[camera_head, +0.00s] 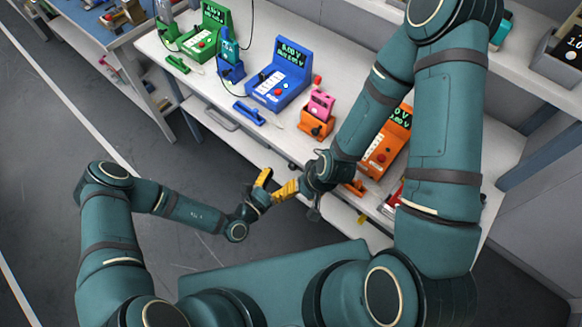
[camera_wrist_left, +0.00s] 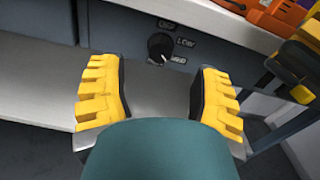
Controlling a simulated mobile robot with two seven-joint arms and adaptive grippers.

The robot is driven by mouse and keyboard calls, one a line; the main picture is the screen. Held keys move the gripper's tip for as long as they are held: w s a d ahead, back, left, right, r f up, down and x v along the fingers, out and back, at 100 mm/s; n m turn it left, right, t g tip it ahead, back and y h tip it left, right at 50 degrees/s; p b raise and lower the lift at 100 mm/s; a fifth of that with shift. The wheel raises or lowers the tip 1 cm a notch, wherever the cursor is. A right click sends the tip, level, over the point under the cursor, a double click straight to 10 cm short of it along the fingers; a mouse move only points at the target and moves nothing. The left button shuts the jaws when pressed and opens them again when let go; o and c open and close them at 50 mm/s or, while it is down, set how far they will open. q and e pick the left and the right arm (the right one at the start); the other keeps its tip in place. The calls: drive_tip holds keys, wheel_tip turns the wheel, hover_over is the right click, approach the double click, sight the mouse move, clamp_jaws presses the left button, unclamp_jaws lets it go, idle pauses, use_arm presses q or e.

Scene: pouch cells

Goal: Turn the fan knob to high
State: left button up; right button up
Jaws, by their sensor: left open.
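The fan knob (camera_wrist_left: 160,47) is a small round black knob on the grey front panel in the left wrist view. Labels reading OFF, LOW and what looks like HIGH run from above it down its right side. The left gripper also shows in the head view (camera_head: 262,188), near the bench's front edge. My right gripper (camera_head: 287,190) is close beside it; its jaws are unclear. The knob is hidden in the head view.
The white bench carries a green device (camera_head: 208,30), a blue device (camera_head: 280,75), a pink-and-orange unit (camera_head: 317,118) and an orange device (camera_head: 385,145). In the left wrist view, my right gripper's yellow fingers are close at the right. Open floor lies left of the bench.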

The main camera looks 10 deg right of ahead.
sight(291, 168)
use_arm(q)
drive_tip(key=shift+x, duration=2.8)
drive_tip(key=shift+c, duration=0.2)
clamp_jaws()
